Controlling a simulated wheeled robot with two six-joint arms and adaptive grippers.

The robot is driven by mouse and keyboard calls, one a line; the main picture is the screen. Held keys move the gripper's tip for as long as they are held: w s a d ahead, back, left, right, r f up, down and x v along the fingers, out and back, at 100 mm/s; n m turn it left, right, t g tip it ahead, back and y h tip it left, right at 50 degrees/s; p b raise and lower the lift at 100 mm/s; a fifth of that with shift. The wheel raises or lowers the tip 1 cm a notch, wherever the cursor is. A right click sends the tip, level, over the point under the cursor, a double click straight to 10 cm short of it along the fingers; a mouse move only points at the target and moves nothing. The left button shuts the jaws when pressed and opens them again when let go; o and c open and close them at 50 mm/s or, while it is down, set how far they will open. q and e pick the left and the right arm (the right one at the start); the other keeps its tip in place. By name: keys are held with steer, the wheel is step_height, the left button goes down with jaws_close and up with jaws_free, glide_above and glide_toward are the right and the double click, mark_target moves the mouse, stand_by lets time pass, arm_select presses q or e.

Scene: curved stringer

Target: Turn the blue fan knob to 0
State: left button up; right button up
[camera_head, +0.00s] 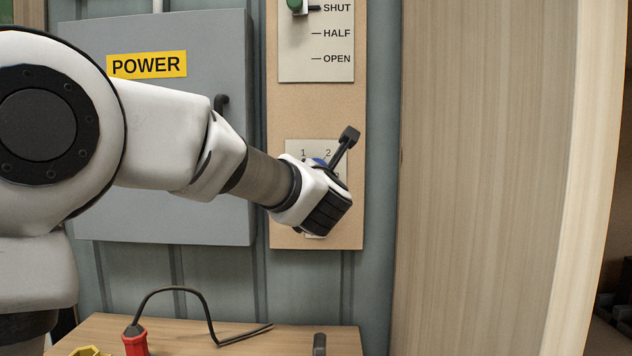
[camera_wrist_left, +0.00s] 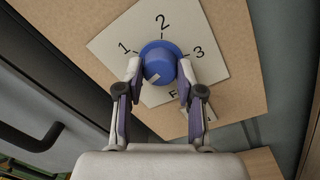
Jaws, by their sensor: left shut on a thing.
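The blue fan knob (camera_wrist_left: 161,62) sits on a pale dial plate (camera_wrist_left: 222,47) marked 1, 2 and 3. My left gripper (camera_wrist_left: 160,74) is shut on the knob, one finger at each side. A pale mark shows on the knob's lower left part in the wrist view; I see no 0 label there. In the head view only a blue sliver of the knob (camera_head: 320,161) shows behind my left gripper (camera_head: 325,200), which hides most of the dial plate (camera_head: 300,148). My right gripper is not in view.
The dial plate is on a tan board (camera_head: 315,110), below a SHUT/HALF/OPEN panel (camera_head: 330,65) with a green-tipped lever. A grey POWER box (camera_head: 180,90) is at left, a wooden panel (camera_head: 480,180) at right. A table (camera_head: 185,330) below holds a red-based cabled item (camera_head: 135,342).

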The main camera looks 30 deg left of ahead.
arm_select(q)
steer(key=shift+n, duration=0.3)
steer(key=o, duration=1.2)
steer(key=shift+c, duration=0.2)
